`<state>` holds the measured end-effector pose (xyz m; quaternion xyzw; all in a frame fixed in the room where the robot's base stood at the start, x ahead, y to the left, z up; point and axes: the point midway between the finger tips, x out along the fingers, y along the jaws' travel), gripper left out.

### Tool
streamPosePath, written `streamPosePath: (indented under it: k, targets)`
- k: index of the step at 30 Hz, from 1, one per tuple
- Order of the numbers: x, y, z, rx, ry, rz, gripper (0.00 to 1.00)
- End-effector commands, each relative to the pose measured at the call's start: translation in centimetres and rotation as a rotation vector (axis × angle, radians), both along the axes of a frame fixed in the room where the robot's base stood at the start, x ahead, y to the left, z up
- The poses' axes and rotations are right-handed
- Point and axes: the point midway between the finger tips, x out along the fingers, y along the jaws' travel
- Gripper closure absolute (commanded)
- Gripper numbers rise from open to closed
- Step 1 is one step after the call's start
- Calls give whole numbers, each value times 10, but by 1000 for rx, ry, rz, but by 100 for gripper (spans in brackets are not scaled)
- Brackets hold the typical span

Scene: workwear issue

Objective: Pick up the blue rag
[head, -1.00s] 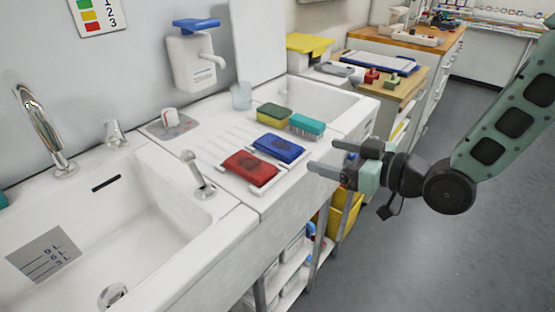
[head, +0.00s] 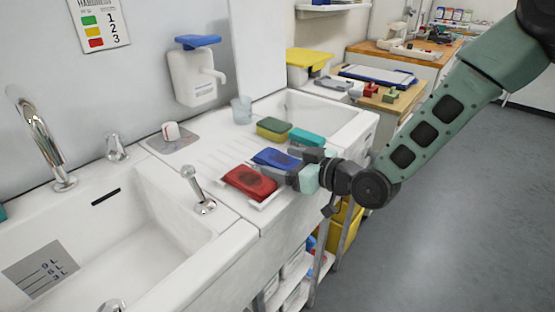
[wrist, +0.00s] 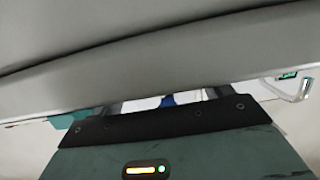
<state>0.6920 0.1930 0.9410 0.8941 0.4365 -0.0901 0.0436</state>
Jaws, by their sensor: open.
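The blue rag (head: 272,158) lies folded flat on the drainer between the sinks, just behind the red rag (head: 247,182). My gripper (head: 287,166) is open at the right edge of the blue rag, with its fingers pointing left. The fingers hide part of the rag's right end, and I cannot tell whether they touch it. In the wrist view a small blue patch of the rag (wrist: 168,101) shows between the fingers. Most of that view is blocked by a grey surface.
A clear cup (head: 241,109) stands further back. A metal tap lever (head: 198,190) rises left of the red rag. The floor at right is open.

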Motion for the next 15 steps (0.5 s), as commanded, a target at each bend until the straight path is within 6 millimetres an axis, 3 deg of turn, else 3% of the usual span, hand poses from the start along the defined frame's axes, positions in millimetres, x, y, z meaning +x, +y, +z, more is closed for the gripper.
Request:
streamPosePath:
  k: [10, 15]
  targets:
    - [5, 7, -2, -1, -1, 0, 25]
    - [5, 7, -2, -1, -1, 0, 70]
